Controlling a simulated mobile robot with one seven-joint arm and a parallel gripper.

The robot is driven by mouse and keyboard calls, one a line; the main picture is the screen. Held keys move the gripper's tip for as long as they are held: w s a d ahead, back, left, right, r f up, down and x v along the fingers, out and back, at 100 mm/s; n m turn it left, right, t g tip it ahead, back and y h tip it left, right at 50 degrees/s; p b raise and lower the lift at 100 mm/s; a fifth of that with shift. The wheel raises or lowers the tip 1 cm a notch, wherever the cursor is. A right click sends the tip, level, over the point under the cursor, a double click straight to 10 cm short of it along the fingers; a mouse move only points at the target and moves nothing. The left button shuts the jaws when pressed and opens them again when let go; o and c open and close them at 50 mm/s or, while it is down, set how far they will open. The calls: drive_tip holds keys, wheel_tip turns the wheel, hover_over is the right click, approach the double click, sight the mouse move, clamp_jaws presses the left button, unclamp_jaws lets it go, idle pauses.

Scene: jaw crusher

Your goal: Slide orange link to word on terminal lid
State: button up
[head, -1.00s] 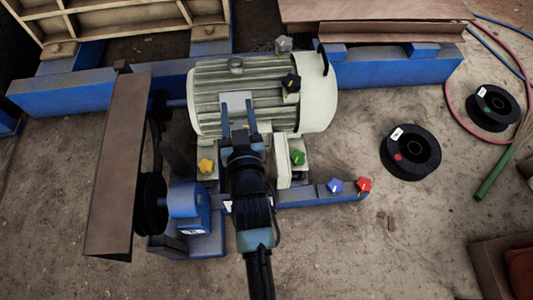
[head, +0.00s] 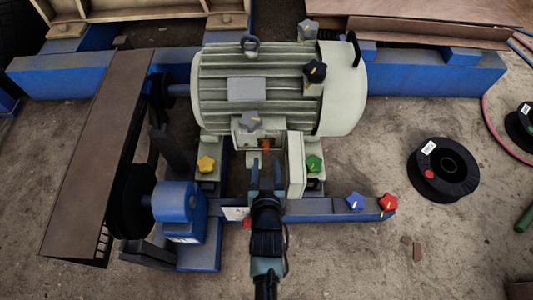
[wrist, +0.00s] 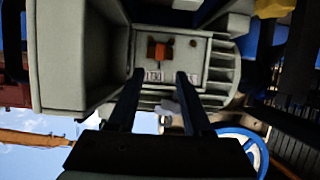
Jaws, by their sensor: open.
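The orange link (head: 267,146) sits in the open terminal box (head: 243,137) on the front of the grey motor. It also shows in the wrist view (wrist: 160,49) as a small orange piece with a dark middle. The terminal lid (head: 296,164) stands out at the right of the box; in the wrist view a large grey panel (wrist: 72,62) at left appears to be it. I cannot read any word on it. My gripper (head: 265,168) is open and empty in front of the box, its fingers pointing at the link, apparently apart from it. The fingertips (wrist: 160,77) show in the wrist view.
A belt guard (head: 100,150) stands left. A black spool (head: 443,169) lies on the floor.

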sight(266, 148)
drive_tip(key=b+x, duration=0.2)
drive_tip(key=x, duration=0.3)
drive_tip(key=shift+f+b, duration=0.15)
drive_tip(key=shift+b, duration=0.15)
drive_tip(key=shift+w+f+b, duration=0.15)
drive_tip(key=shift+w+b, duration=0.2)
drive_tip(key=shift+w, duration=0.4)
clamp_jaws()
idle(0.5)
